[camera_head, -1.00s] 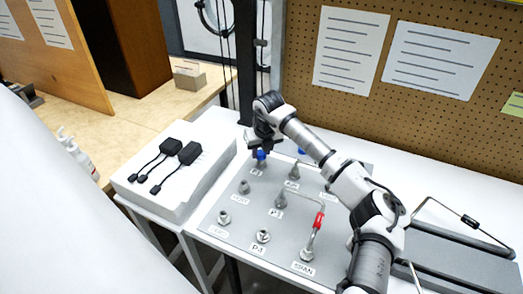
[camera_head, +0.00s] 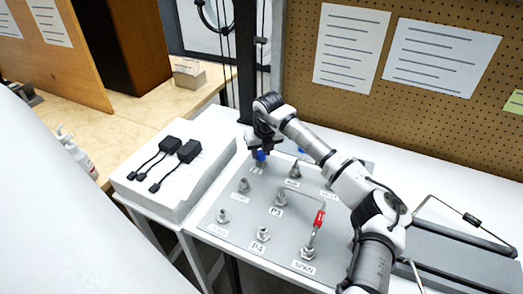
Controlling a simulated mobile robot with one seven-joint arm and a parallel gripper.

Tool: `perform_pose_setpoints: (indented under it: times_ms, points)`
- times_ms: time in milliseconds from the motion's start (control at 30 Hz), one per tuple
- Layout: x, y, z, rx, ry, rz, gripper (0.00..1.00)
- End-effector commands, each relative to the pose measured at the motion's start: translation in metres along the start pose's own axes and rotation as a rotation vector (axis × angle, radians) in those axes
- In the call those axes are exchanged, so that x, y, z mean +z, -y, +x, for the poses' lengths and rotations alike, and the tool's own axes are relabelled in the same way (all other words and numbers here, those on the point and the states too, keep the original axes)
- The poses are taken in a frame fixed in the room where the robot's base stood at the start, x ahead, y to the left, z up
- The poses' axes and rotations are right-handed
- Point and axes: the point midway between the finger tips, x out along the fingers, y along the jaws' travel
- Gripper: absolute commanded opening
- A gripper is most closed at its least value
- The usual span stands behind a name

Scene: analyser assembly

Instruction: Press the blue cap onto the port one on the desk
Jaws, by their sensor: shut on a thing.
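The blue cap (camera_head: 261,156) is at the back-left port of the grey port plate (camera_head: 232,238) on the desk. My gripper (camera_head: 262,150) is directly above it, pointing down and shut on the cap. The port under the cap is mostly hidden, so I cannot tell how far down the cap sits. A second blue thing (camera_head: 301,150) shows partly behind my arm. Other metal ports, such as the one by the P4 label (camera_head: 263,234), stand bare on the plate.
A bent metal tube with a red sleeve (camera_head: 319,219) rises from the plate near SPAN. A white block (camera_head: 150,205) with several black adapters (camera_head: 170,145) stands at left. A pegboard (camera_head: 420,130) closes off the back. Dark grey slabs (camera_head: 460,265) lie at right.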

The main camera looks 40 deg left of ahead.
Motion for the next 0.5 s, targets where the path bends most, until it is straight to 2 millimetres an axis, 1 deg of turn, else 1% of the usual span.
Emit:
perform_pose_setpoints:
  times_ms: [467, 500]
  points:
    - [-0.003, 0.000, 0.013, 0.000, 0.000, 0.001, 0.11]
    - [-0.003, 0.000, 0.011, 0.000, 0.000, 0.001, 0.37]
